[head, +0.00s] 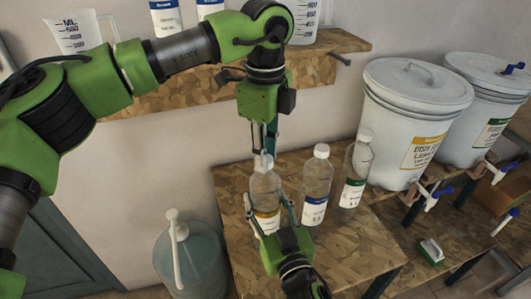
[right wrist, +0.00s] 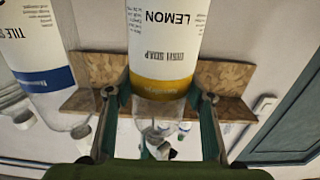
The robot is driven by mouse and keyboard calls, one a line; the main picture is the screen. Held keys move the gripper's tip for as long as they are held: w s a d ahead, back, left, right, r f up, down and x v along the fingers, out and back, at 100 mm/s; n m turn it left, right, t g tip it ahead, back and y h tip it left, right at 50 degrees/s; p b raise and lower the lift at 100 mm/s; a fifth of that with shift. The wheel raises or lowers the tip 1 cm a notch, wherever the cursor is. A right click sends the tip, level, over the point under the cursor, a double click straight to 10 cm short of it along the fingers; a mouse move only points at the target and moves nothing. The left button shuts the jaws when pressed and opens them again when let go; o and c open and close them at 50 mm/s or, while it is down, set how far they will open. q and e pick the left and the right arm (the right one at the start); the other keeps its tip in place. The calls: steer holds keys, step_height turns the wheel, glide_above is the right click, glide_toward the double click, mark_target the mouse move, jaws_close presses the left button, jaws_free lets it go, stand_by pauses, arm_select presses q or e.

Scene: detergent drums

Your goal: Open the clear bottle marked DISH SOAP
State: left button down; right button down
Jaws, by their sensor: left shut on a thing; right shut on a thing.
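The clear dish soap bottle (head: 265,188) stands upright on the wooden table, with a yellow-banded label. The right wrist view shows its label (right wrist: 165,45) upside down, reading DISH SOAP and LEMON. My right gripper (head: 270,211) is shut around the bottle's body from the front, one finger on each side. My left gripper (head: 264,150) points down from above and is shut on the white cap (head: 263,163) at the bottle's top. I cannot tell whether the cap is loose on the neck.
A blue-labelled clear bottle (head: 316,185) and a green-labelled one (head: 356,170) stand close on the right. White drums (head: 412,120) with taps are further right. A large pump jug (head: 190,262) is at the left below. A wooden shelf (head: 180,97) holds bottles and measuring jugs above.

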arm_select(q)
steer(key=shift+r, duration=0.15)
stand_by(0.6)
steer(key=shift+r, duration=0.95)
steer(key=shift+r, duration=2.05)
arm_select(e)
steer(key=c, duration=0.9)
jaws_free()
steer(key=shift+s, duration=0.15)
